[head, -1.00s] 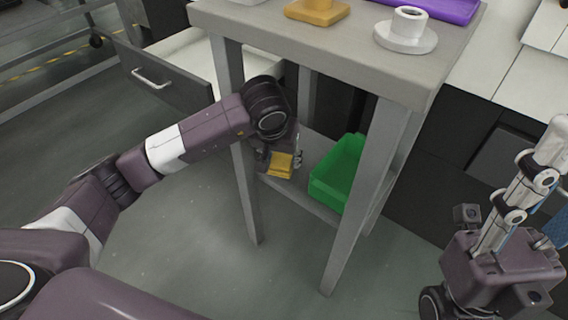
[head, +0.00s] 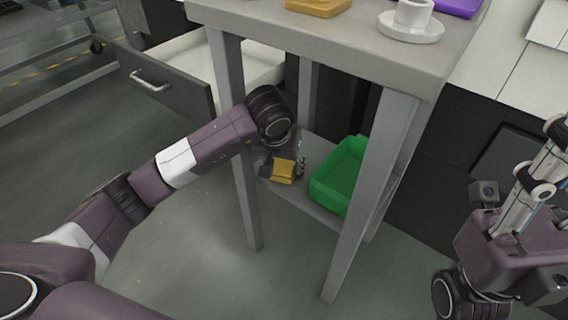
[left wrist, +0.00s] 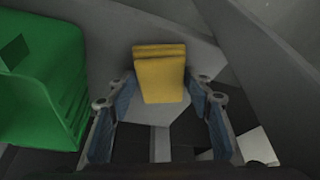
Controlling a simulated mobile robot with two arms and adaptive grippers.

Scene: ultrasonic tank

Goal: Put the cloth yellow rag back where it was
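The yellow rag (head: 284,170), a small folded block, is low under the grey table, beside the lower shelf's left part. My left gripper (head: 282,160) reaches in between the table legs and is at the rag. In the left wrist view the rag (left wrist: 160,75) is between the tips of the left gripper's fingers (left wrist: 160,90). The fingers are apart, with narrow gaps showing on both sides of the rag. Whether the rag rests fully on the shelf is hard to tell. My right gripper (head: 540,185) is at the right edge, partly cut off, away from the rag.
A green bin (head: 340,178) stands on the shelf right of the rag; it also shows in the left wrist view (left wrist: 40,95). The table top (head: 330,35) above carries a white cup and saucer (head: 411,27). A drawer (head: 165,85) stands open behind, and table legs flank my left arm.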

